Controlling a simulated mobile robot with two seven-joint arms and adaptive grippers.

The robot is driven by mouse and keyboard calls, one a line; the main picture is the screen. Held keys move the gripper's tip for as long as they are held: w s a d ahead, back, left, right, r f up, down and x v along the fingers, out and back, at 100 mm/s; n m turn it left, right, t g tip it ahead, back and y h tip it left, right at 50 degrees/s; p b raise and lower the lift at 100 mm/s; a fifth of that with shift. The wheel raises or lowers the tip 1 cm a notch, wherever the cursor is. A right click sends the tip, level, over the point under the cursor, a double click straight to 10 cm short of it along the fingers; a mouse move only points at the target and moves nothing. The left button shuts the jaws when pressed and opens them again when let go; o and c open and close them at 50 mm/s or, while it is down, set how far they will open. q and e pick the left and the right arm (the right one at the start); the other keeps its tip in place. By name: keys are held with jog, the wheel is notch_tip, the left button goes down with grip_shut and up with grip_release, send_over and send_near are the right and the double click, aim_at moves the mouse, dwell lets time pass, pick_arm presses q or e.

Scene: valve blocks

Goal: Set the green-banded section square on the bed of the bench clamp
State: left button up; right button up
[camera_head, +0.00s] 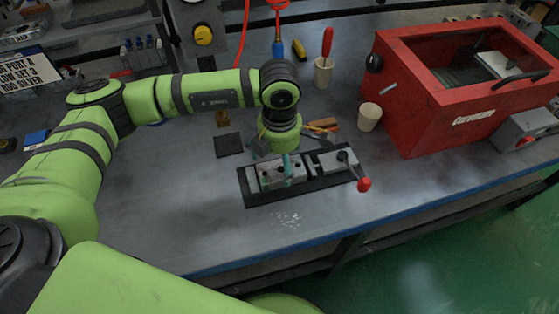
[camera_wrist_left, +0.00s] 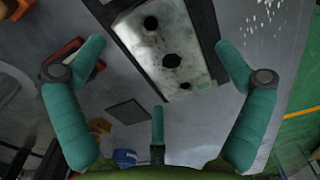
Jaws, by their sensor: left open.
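The section is a pale grey metal block (camera_head: 270,178) with dark round holes, lying on the bench clamp (camera_head: 249,199) at the middle of the bench. In the left wrist view the block (camera_wrist_left: 150,40) shows several holes in its top and a small green patch near one edge. My left gripper (camera_head: 284,158) is directly above the block, pointing down. Its teal fingers are spread wide around the block, apart from it in the wrist view. One finger hides part of the block in the head view. I cannot tell whether the block sits fully square. My right gripper is not in view.
The clamp's lever with a red knob (camera_head: 364,185) sticks out at its right front. A dark square pad (camera_head: 229,145) lies to the left.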

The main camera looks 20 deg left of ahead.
aim_at(279, 165)
pick_arm(q)
notch_tip(279, 165, up, 11)
jog(key=b, duration=0.2)
jog(key=shift+f, duration=0.15)
dwell(1.5)
